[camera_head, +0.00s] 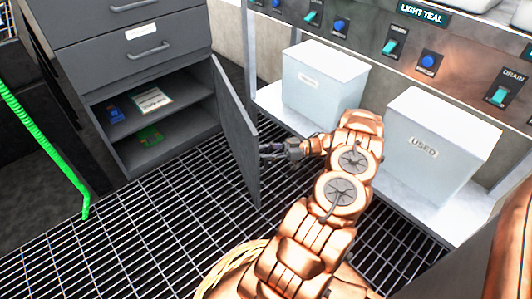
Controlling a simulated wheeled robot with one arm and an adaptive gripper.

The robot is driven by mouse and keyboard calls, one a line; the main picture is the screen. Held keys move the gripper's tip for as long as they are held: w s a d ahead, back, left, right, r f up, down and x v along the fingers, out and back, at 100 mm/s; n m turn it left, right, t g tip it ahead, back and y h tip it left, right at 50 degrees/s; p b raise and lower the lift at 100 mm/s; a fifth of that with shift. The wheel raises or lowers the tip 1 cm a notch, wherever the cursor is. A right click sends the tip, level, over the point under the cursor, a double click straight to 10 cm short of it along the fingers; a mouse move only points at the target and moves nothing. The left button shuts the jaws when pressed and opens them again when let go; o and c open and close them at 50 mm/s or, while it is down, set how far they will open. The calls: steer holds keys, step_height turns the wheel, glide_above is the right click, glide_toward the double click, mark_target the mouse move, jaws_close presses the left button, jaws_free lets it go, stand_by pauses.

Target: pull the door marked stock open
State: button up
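The grey cabinet door (236,132) stands swung out from the lower part of a grey cabinet (98,62). The shelf space behind it is open to view. I see the door at a steep angle, and no marking on it is readable. My gripper (268,152) is at the outer face of the door, on its right side at mid height. It is small and dark here; I cannot tell whether its fingers are open, shut, or on a handle. The handle is not clearly visible.
Shelves hold a blue item (115,115), a labelled box (152,100) and a green-yellow item (150,136). At right, two white bins (322,85), one marked USED (440,135), stand under a switch panel (430,50). A green hose (42,142) hangs left. The grated floor (150,220) before the cabinet is clear.

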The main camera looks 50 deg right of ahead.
steer(key=v, duration=0.7)
steer(key=shift+s, duration=0.15)
steer(key=shift+d, duration=0.1)
